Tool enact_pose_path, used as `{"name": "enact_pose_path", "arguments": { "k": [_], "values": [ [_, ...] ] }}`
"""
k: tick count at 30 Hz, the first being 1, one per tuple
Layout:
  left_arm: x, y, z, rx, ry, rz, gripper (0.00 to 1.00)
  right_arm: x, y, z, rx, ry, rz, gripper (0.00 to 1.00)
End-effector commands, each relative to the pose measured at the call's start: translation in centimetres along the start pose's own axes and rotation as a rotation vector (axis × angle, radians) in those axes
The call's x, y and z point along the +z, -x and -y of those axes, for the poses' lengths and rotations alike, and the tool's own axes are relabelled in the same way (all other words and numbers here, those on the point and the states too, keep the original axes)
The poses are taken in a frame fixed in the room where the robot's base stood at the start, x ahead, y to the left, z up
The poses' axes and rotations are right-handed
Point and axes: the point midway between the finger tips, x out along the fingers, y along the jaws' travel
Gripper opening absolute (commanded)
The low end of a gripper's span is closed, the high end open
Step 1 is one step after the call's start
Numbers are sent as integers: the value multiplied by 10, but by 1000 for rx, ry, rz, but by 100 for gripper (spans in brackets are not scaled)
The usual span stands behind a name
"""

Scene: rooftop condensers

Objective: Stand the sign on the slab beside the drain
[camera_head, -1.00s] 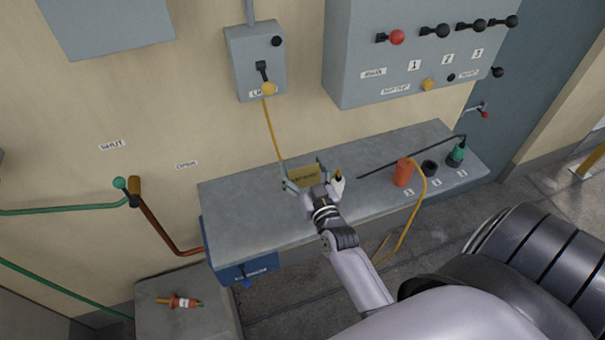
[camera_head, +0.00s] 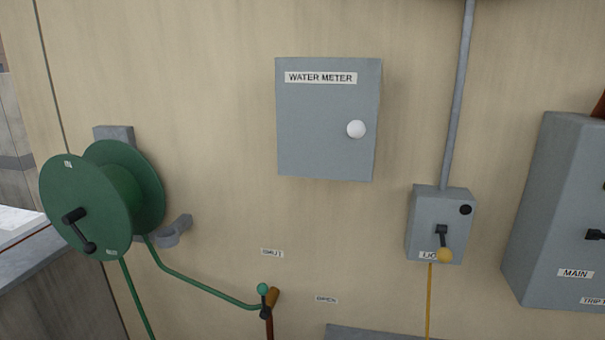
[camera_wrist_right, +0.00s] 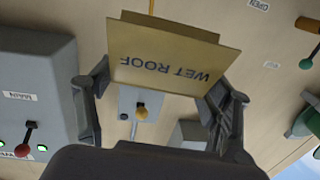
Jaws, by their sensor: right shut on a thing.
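The sign (camera_wrist_right: 165,60) is a folded tan-yellow board reading WET ROOF, upside down in the right wrist view. My right gripper (camera_wrist_right: 158,82) is shut on it, with a dark finger at each side edge. The wall shows behind the sign. Neither the sign nor my right gripper shows in the head view. My left gripper is in neither current view. I cannot make out the slab or the drain in the current frames.
In the head view, a green hose reel (camera_head: 105,200) hangs on the left. A WATER METER cabinet (camera_head: 327,120), a small switch box (camera_head: 440,223) and a larger grey panel (camera_head: 560,210) stick out from the wall. A grey bench edge (camera_head: 370,333) shows at the bottom.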

Motion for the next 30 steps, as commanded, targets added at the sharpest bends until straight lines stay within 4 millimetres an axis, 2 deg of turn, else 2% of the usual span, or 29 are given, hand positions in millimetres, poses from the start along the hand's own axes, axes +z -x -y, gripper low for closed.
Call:
{"name": "enact_pose_path", "arguments": {
  "k": [1, 3, 9, 12, 18, 30],
  "values": [
    [2, -28, 0, 0, 0, 0, 44, 27, 17, 11, -24, -1, 5, 46],
    [4, -44, -1, 0, 0, 0, 44, 38, 36, 24, -53, 0, 4, 46],
    [8, -79, -1, 0, 0, 1, 44, 59, 81, 53, -113, -1, 1, 46],
    [9, -89, -2, 0, 0, 1, 44, 62, 94, 60, -128, -1, 0, 46],
    [9, -94, -2, 0, 0, 1, 44, 61, 105, 66, -139, -1, -2, 46],
    [9, -93, -2, 0, 0, 1, 44, 60, 105, 66, -139, 0, -3, 46]
  ]
}}
